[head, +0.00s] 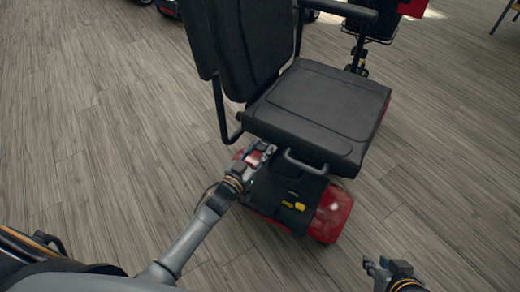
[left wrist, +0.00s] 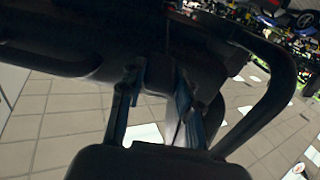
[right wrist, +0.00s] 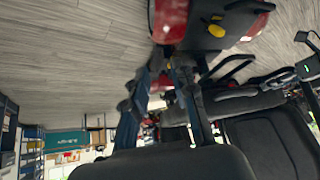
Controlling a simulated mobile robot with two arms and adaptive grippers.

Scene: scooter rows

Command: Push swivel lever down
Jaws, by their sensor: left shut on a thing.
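The scooter's black seat (head: 320,105) sits above its red and black rear body (head: 290,203). My left gripper (head: 262,152) is at the seat's lower left edge, above the body. In the left wrist view, my left gripper (left wrist: 155,95) reaches under the dark seat underside and is shut on a dark part that I take for the swivel lever (left wrist: 160,70). The lever's shape and angle are hard to make out in shadow. My right gripper (head: 383,266) is open and empty, low at the right, apart from the scooter; its fingers also show spread in the right wrist view (right wrist: 165,95).
A grey looped bar (head: 305,163) sticks out below the seat edge. A black armrest tube (head: 222,115) hangs close by my left gripper. Yellow knobs (head: 299,206) sit on the body. The grey wood-look floor (head: 90,130) is clear at left and right. Other scooters stand at the back.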

